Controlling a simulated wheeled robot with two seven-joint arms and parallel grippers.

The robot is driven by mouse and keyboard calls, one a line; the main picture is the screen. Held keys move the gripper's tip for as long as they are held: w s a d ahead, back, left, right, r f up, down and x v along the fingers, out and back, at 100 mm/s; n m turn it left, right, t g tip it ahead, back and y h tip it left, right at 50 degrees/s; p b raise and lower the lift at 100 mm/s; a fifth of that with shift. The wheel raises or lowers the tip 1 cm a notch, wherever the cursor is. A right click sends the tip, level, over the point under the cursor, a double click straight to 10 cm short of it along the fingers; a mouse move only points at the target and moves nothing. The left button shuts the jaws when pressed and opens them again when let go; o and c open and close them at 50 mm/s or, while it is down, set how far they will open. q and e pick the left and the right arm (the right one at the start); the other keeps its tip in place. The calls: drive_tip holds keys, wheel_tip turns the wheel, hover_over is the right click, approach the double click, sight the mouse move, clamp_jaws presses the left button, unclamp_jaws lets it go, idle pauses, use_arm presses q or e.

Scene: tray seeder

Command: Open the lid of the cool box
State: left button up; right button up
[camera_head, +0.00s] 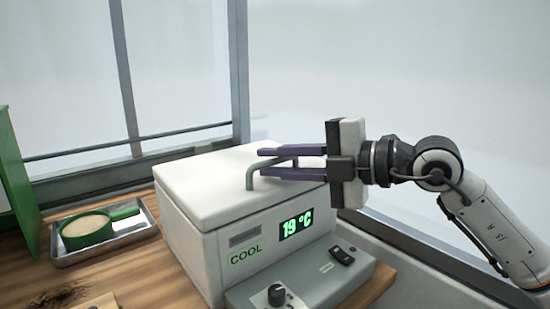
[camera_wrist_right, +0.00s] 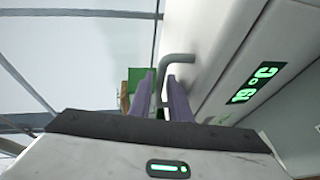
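The white cool box (camera_head: 205,262) stands on the wooden bench, with a green "COOL" label and a display reading 19 °C. Its lid (camera_head: 190,180) looks shut, lying flat on top. A grey bar handle (camera_head: 250,178) rises from the lid near its front edge; it also shows in the right wrist view (camera_wrist_right: 178,58). My right gripper (camera_head: 262,163) comes in from the right with its purple fingers on either side of the handle. In the right wrist view the fingers (camera_wrist_right: 163,85) are apart with the handle between them; I see no clear grip. My left gripper is not in view.
A grey control panel (camera_head: 310,285) with a black knob (camera_head: 277,294) and a switch (camera_head: 342,255) sits in front of the box. A metal tray (camera_head: 68,259) holding a green scoop (camera_head: 85,231) lies to the left. Window frames stand behind.

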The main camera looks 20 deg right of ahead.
drive_tip(key=shift+w+a, duration=0.1)
drive_tip(key=shift+a, duration=0.05)
drive_tip(key=shift+c, duration=0.4)
clamp_jaws()
